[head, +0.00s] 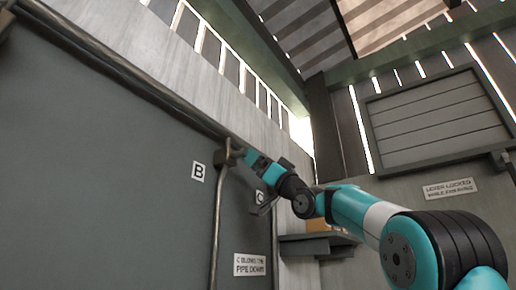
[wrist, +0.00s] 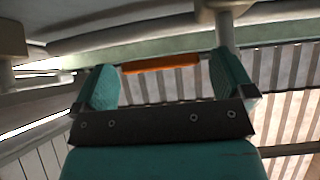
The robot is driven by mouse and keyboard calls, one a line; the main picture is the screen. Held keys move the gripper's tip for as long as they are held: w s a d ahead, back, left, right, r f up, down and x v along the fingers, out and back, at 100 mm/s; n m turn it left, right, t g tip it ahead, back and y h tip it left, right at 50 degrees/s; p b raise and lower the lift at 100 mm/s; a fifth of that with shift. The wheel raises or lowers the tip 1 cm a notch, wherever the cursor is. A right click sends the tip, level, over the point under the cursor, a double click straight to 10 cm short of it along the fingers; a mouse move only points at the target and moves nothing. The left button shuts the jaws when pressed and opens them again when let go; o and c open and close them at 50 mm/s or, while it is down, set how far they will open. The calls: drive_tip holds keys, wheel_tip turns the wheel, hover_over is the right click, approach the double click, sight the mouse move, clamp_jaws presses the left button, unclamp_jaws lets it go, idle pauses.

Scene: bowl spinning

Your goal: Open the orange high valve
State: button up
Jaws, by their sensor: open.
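The orange valve handle (wrist: 160,64) shows in the wrist view as a short horizontal bar. It lies between my gripper's two teal fingers (wrist: 163,78), near their tips, with a gap on each side. My gripper (head: 247,157) is open and holds nothing. In the head view it reaches up to a brownish pipe fitting (head: 229,153) high on the grey wall panel, by the label B. The orange handle cannot be made out there. I cannot tell whether the handle touches either finger.
Vertical pipes (head: 216,230) run down the grey panel (head: 120,160). Labels B (head: 198,171) and C (head: 260,197) mark them, with a sign (head: 250,264) below. A ledge (head: 318,246) sits right of the panel. A louvred shutter (head: 437,118) is on the right wall.

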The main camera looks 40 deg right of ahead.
drive_tip(key=shift+p+x, duration=0.5)
drive_tip(key=shift+x, duration=0.65)
